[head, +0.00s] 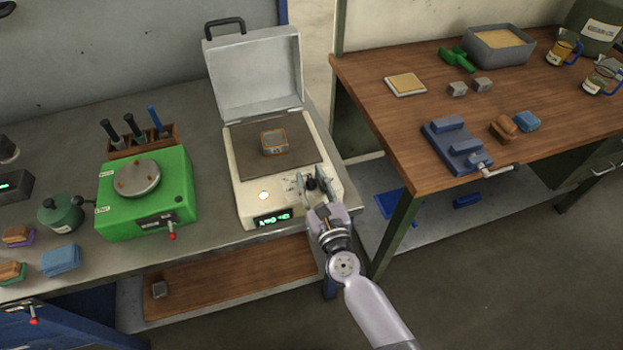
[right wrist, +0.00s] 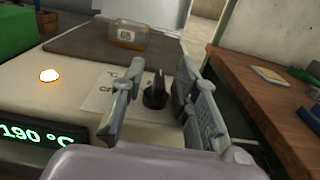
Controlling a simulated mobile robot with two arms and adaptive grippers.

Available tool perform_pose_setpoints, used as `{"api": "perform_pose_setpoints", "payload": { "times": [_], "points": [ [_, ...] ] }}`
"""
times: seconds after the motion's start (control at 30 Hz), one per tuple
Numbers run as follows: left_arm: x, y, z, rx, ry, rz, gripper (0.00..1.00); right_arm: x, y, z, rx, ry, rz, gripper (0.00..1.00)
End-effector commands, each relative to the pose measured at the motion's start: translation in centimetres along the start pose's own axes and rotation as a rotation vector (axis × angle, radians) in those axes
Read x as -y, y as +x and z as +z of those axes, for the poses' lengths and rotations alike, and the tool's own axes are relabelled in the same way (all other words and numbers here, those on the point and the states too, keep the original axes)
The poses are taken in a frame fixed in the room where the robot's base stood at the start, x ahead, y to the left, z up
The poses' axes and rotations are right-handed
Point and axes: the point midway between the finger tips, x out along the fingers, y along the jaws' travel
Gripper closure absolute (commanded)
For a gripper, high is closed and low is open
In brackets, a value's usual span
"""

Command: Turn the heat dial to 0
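The heat dial (right wrist: 155,92) is a black knob on the front right of a cream billet furnace (head: 243,190) with its lid raised. In the right wrist view it stands between the two fingers of my right gripper (right wrist: 160,95), with gaps on both sides. My right gripper also shows over the furnace's front right corner in the head view (head: 314,190); it is open. The green display (right wrist: 38,134) reads 190 °C. A white label with partly hidden lettering lies beside the dial. The dial's pointer setting cannot be read. My left gripper is not in view.
A small block marked 05 (right wrist: 128,33) sits on the furnace's dark plate. A lit round lamp (head: 264,195) is left of the dial. A green machine (head: 145,195) stands left, and a wooden bench (head: 400,130) stands right across a gap.

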Motion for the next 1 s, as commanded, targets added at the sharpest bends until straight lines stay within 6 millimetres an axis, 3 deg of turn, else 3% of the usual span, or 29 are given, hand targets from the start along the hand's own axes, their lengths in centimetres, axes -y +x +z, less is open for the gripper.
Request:
{"api": "perform_pose_setpoints", "payload": {
  "times": [0.17,0.57,1.0],
  "points": [
    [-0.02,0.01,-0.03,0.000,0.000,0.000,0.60,-0.02,-0.03,-0.03,0.000,0.001,0.000,0.73],
    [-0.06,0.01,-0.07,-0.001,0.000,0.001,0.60,-0.14,-0.07,-0.05,-0.001,0.001,0.003,1.00],
    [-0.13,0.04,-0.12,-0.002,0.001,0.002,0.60,-0.35,-0.11,-0.11,-0.003,0.004,0.009,1.00]
  ]
}}
